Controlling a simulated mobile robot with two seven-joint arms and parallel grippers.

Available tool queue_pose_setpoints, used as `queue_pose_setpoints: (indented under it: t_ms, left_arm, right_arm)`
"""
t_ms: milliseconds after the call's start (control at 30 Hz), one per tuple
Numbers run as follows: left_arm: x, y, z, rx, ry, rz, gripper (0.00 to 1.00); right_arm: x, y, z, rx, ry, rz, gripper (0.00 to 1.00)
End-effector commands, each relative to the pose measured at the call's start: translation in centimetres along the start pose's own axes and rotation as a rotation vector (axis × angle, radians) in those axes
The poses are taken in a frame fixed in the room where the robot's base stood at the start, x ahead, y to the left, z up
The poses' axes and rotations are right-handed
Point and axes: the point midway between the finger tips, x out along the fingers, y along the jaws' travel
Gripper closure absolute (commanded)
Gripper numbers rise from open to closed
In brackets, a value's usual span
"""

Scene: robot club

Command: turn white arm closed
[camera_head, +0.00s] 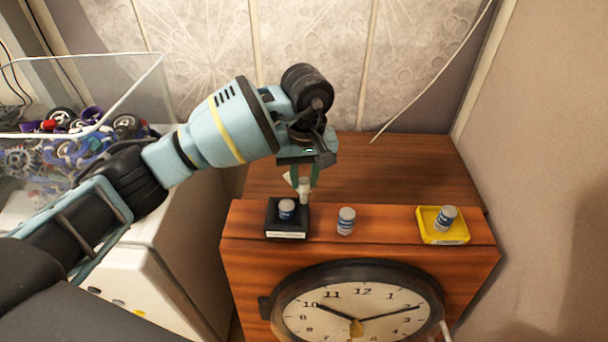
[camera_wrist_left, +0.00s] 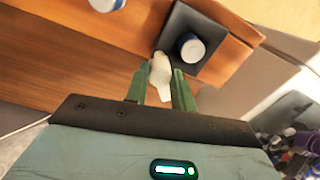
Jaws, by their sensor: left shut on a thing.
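The white arm (camera_head: 304,192) is a small pale piece beside the black square holder (camera_head: 287,234) on the wooden cabinet top. It also shows in the left wrist view (camera_wrist_left: 160,72), reaching from between my fingers to the holder's edge. My left gripper (camera_head: 303,180) comes down from above with its green fingers shut on the white arm. In the left wrist view the fingers (camera_wrist_left: 158,90) lie on either side of it. A grey-and-blue can (camera_head: 286,209) stands in the black holder. My right gripper is not in view.
A second can (camera_head: 346,221) stands in the middle of the ledge. A yellow tray (camera_head: 428,232) at the right holds another can (camera_head: 446,217). A round clock (camera_head: 357,302) is on the cabinet front. A clear bin (camera_head: 100,67) of colourful parts stands at the left.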

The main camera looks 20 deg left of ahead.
Motion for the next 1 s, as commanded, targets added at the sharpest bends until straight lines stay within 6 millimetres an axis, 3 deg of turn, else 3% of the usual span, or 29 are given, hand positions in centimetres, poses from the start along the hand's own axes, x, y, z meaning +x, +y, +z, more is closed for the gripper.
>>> queue_pose_setpoints:
  t_ms: [700, 1000]
  left_arm:
    - [-0.3, 0.0, 0.0, -0.628, -0.013, 0.0, 0.98]
    - [-0.3, -0.1, 0.0, -0.913, -0.018, -0.001, 0.98]
  right_arm:
    - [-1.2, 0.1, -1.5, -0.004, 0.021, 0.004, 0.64]
    - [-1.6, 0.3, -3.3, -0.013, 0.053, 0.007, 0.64]
